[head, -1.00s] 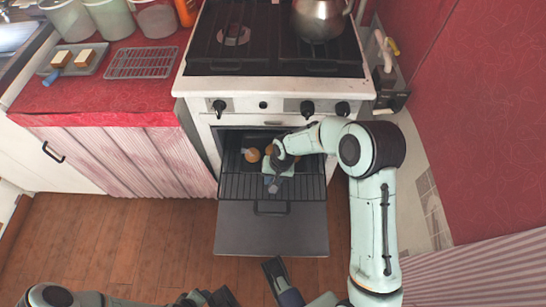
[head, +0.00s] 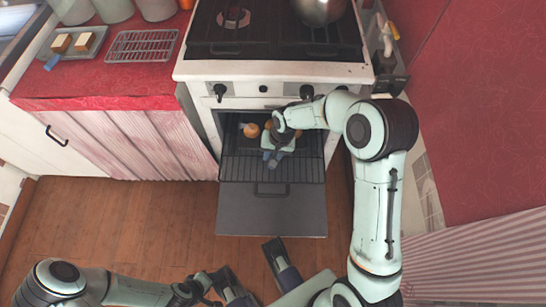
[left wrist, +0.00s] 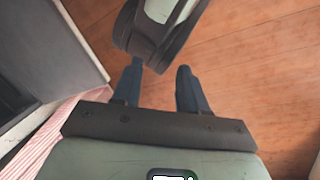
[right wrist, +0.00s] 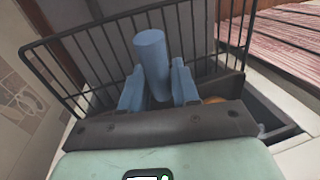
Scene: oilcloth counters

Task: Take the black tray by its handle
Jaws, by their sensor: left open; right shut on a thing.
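The black tray (head: 238,140) lies inside the open oven, dark against the dark interior, with round brown buns (head: 251,130) on it. Its edges are hard to make out. My right gripper (head: 275,157) reaches into the oven mouth from the right, above the wire rack. In the right wrist view its fingers (right wrist: 155,75) are shut on the tray's blue round handle (right wrist: 152,55), whose end stands up past the fingertips. My left gripper (left wrist: 158,75) is open and empty above the wooden floor, well away from the oven.
The oven door (head: 271,210) is folded down, with the wire rack (head: 240,167) just behind it. A pot (head: 318,8) stands on the stove. On the red counter at left are a grey tray (head: 78,42) with bread pieces and a cooling rack (head: 143,46). The floor at left is clear.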

